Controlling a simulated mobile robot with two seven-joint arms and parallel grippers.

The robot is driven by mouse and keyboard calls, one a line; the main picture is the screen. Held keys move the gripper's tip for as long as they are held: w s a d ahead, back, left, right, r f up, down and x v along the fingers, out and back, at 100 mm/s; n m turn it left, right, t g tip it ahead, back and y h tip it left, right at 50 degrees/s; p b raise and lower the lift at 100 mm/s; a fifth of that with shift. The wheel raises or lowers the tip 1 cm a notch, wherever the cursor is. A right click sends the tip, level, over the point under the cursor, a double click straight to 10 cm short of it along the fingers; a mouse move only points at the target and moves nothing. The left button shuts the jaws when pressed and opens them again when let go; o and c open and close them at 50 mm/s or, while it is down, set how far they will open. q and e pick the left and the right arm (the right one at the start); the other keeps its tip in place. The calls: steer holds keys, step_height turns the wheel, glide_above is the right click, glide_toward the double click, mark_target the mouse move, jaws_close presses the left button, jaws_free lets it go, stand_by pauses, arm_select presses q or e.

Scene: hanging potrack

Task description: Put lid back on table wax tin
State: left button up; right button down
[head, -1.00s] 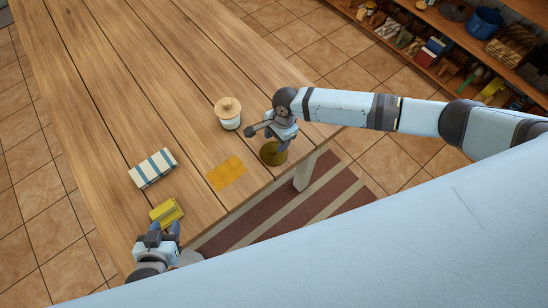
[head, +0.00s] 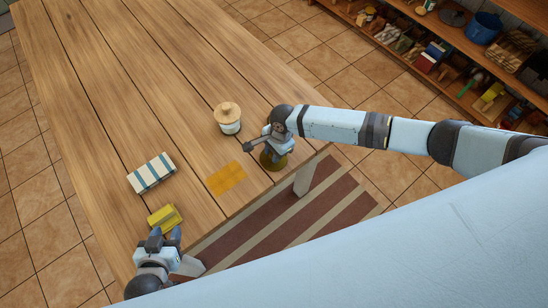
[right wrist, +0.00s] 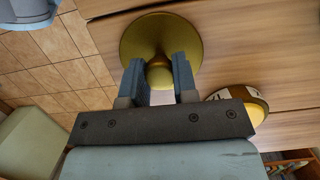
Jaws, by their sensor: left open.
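A round gold-olive disc with a knob (head: 281,163), which looks like a lid, lies on the table near its front edge. It fills the upper middle of the right wrist view (right wrist: 187,30). My right gripper (head: 272,153) is over it, with a finger on each side of the knob in the right wrist view (right wrist: 160,72). I cannot tell whether the fingers press on the knob. A white jar with a wooden knobbed top (head: 228,125) stands left of the disc; I cannot tell if it is the wax tin. My left gripper (head: 166,233) is open and empty at the front edge.
A yellow block-like thing (head: 164,216) lies just beyond my left gripper. A blue-and-white striped block (head: 152,173) and a flat orange patch (head: 226,178) lie on the wooden table (head: 130,70). The far table is clear. A stocked shelf (head: 440,40) stands at the back right.

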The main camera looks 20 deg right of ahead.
steer(key=shift+r+p, duration=0.8)
steer(key=shift+p, duration=0.35)
steer(key=shift+r+p, duration=0.85)
steer(key=shift+p, duration=0.3)
steer(key=shift+r+p, duration=0.85)
steer(key=shift+p, duration=0.05)
